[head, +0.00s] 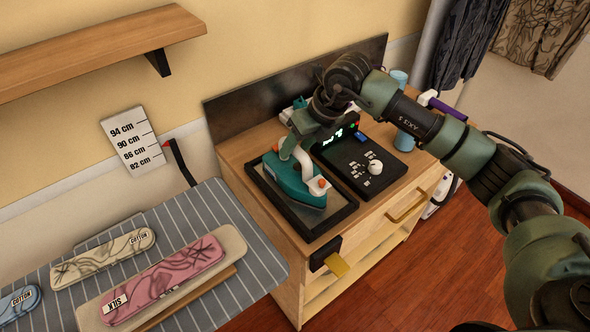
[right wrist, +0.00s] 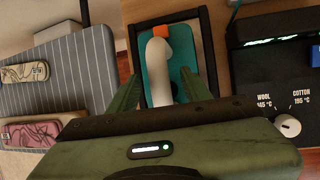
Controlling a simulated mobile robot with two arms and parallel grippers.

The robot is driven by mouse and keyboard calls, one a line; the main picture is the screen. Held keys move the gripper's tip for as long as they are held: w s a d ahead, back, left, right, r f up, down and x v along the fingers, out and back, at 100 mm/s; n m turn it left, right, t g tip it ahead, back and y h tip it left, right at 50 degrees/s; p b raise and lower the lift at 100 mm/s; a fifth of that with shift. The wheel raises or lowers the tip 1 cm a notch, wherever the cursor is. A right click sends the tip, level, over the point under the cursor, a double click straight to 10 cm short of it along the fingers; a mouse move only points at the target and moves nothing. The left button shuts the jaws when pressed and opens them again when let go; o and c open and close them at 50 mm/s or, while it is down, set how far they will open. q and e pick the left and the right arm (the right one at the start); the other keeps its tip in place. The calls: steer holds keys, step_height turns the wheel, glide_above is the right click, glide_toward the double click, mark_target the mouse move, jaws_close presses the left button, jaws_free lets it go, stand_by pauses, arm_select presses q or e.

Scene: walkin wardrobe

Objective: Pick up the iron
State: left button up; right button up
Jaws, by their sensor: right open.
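The teal iron (head: 299,189) with orange parts rests in a dark-rimmed tray (head: 322,232) on top of the wooden cabinet. Its white handle (right wrist: 159,72) stands up between my finger pads in the right wrist view, where the teal body (right wrist: 181,65) shows beyond it. My right gripper (right wrist: 160,88) is open, with one green finger on each side of the handle; I cannot tell whether either touches it. In the head view the right gripper (head: 298,150) is right over the iron and hides part of it. My left gripper is not in view.
A black control panel with a white knob (head: 375,167) lies right of the tray. A striped ironing board (head: 222,225) with pink (head: 165,280) and cream (head: 105,257) pads stands at left. A wooden shelf (head: 100,50) is on the wall. A blue-grey cylinder (head: 405,139) stands at the cabinet's right.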

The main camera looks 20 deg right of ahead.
steer(key=shift+x, duration=0.8)
jaws_close()
steer(key=shift+w+r, duration=0.1)
steer(key=shift+r, duration=0.05)
